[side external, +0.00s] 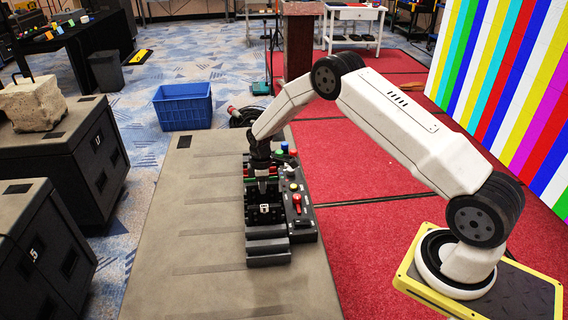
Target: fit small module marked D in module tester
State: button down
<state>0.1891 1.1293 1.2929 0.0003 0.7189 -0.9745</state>
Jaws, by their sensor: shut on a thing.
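The module tester (301,225) is a dark unit on the grey-brown table, with coloured buttons, a red lever and stepped black blocks at its near end. My gripper (262,187) points down over the tester's left part, between the red and green strip and the black blocks. It is shut on a small dark module, mostly hidden by the fingers. A white mark (264,208) shows just below the fingertips. I cannot read a D on it, nor tell whether the module touches the tester.
The table (205,285) is bare to the left of and in front of the tester. A blue crate (183,108) stands on the floor behind it. Dark cases (48,245) line the left side. A striped video wall (510,80) stands at the right.

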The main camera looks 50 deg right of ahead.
jog(key=shift+f, duration=1.65)
dwell(2.6)
jog(key=shift+c, duration=2.4)
grip_release()
jog(key=shift+o, duration=0.2)
jog(key=shift+o, duration=1)
jog(key=shift+r, duration=0.15)
jog(key=shift+r, duration=3.85)
